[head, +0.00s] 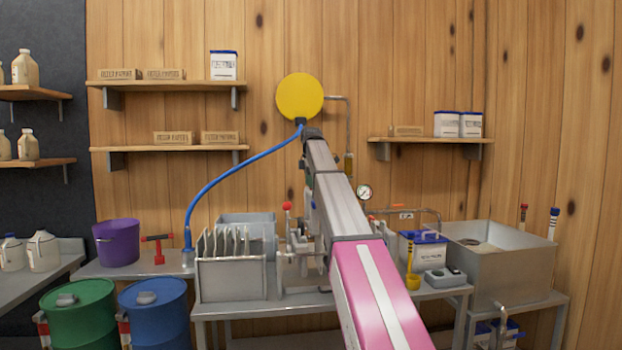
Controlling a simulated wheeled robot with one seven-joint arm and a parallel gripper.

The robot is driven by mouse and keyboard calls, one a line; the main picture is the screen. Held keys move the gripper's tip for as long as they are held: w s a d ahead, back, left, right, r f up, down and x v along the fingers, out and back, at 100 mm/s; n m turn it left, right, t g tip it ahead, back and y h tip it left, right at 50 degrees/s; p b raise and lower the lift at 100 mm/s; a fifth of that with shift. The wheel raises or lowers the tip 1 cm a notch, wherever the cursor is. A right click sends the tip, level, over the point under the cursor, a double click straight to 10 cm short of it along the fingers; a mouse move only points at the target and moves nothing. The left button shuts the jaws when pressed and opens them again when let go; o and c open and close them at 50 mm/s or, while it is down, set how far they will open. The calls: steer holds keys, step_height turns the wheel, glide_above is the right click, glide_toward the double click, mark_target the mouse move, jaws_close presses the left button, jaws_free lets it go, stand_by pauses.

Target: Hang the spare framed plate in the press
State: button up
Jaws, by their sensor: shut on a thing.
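The press (292,262) stands on the metal bench at the centre, a grey frame with a red knob beside it. My arm covers most of its right side. A grey rack (232,280) left of it holds several thin upright pale plates (226,242). I cannot tell which plate is the spare framed one. My arm, pink near me and grey farther off, reaches up and away over the bench. My gripper and its fingers do not show clearly, hidden behind the arm, and no held plate can be made out.
A blue hose (215,175) arcs from the bench up to a yellow disc (299,96) near the wall. A pressure gauge (364,192), a blue-lidded tub (428,252) and a yellow scoop (411,280) stand right of the arm. A metal basin (510,270) is farther right.

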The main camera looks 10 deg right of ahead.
steer(key=shift+f, duration=4.7)
steer(key=shift+f, duration=3.5)
steer(key=o, duration=1.7)
steer(key=shift+r, duration=0.15)
steer(key=shift+s+r, duration=0.1)
steer(key=shift+r, duration=3.8)
